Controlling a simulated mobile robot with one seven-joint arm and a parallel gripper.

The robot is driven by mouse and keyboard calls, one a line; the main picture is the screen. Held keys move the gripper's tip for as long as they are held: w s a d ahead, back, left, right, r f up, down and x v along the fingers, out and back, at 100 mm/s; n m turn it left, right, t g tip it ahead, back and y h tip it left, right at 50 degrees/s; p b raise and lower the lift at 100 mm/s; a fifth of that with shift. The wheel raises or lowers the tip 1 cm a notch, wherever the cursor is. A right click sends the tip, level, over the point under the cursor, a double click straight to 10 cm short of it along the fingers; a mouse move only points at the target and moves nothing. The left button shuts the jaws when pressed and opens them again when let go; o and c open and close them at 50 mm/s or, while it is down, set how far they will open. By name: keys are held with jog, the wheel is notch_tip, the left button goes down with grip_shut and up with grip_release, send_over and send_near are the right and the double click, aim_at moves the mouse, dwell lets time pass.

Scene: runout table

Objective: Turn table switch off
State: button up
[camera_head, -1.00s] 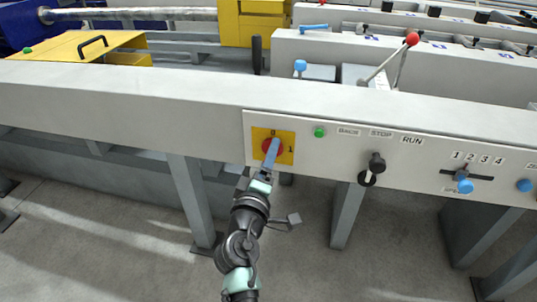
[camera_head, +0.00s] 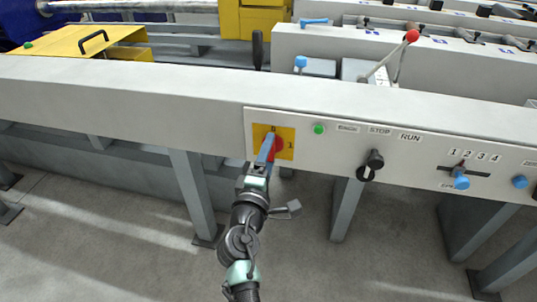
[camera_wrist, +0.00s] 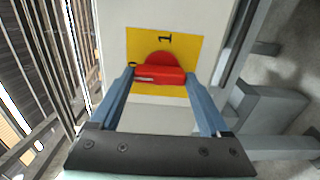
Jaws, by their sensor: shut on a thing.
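The red rotary switch (camera_head: 279,148) sits on a yellow plate (camera_head: 288,137) at the left end of the control panel. My gripper (camera_head: 268,143) reaches up to it from below, and its blue fingers cover part of the knob and the 0 mark. In the wrist view, the red handle bar (camera_wrist: 160,76) lies between the two blue fingertips, which touch or nearly touch its ends. A pale mark on its left half points toward the partly hidden 0; the 1 (camera_wrist: 165,38) stands at the top of the plate.
Right of the switch are a green button (camera_head: 319,129), a black selector (camera_head: 371,164) and a blue-knobbed slider (camera_head: 461,182). A red-knobbed lever (camera_head: 411,37) stands above the beam. Steel legs (camera_head: 196,195) stand below; the floor between them is open.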

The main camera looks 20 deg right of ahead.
jog(key=shift+f, duration=0.1)
jog(key=o, duration=1.2)
jog(key=p+v, duration=0.2)
jog(key=v, duration=1.1)
